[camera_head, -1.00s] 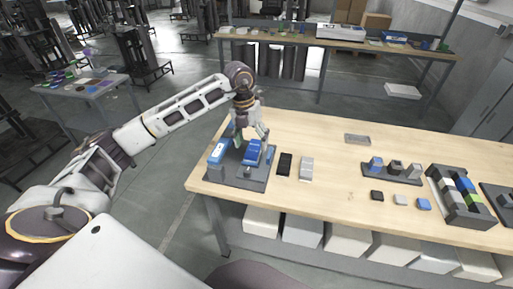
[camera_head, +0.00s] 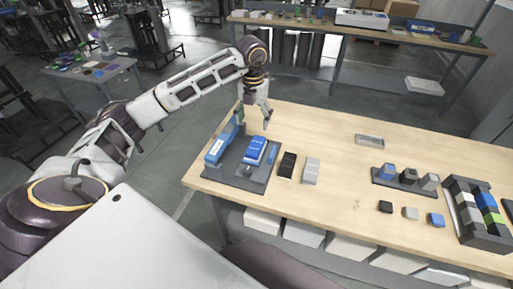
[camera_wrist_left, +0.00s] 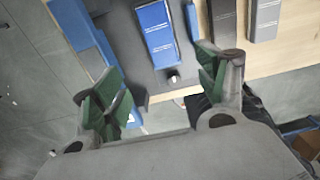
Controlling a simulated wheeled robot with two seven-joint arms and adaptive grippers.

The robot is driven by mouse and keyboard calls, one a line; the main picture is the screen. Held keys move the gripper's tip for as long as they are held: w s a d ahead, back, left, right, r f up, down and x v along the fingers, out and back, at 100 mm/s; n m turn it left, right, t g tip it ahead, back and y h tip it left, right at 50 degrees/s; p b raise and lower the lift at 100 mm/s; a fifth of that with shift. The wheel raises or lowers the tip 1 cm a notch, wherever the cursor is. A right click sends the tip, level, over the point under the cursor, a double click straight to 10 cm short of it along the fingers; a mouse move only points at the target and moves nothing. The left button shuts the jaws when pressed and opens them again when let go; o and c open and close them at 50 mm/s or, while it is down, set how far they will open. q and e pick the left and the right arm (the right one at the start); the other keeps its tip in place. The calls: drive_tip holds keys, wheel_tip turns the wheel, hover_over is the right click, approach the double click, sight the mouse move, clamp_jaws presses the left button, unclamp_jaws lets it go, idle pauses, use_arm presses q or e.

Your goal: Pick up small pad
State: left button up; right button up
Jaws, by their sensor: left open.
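Which item is the small pad I cannot tell for sure. Small black (camera_head: 385,207), grey (camera_head: 410,213) and blue (camera_head: 436,220) pads lie in a row on the table's right half. My left gripper (camera_head: 256,122) is open and empty above the tray's back edge. In the left wrist view its green-padded fingers (camera_wrist_left: 160,72) are spread short of the blue box (camera_wrist_left: 156,28). My right gripper is not in view.
A black block (camera_head: 287,165) and a grey block (camera_head: 311,171) lie right of the tray. A stand with several blocks (camera_head: 408,176), a dark rack (camera_head: 476,232) and a shallow grey tray (camera_head: 370,140) are farther right. The table's middle (camera_head: 335,190) is mostly clear.

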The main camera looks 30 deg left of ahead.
use_arm(q)
drive_tip(key=shift+f, duration=0.1)
hover_over(255, 147)
drive_tip(key=shift+s+a+f+p, duration=0.1)
drive_tip(key=shift+f+p, duration=0.15)
drive_tip(key=shift+f, duration=1.9)
drive_tip(key=shift+a+f+p, duration=0.1)
drive_tip(key=shift+f+p, duration=0.1)
drive_tip(key=shift+f, duration=1.9)
drive_tip(key=shift+w+d+f+p, duration=0.15)
drive_tip(key=shift+f+p, duration=0.45)
drive_tip(key=shift+f, duration=1.95)
drive_tip(key=c, duration=1.3)
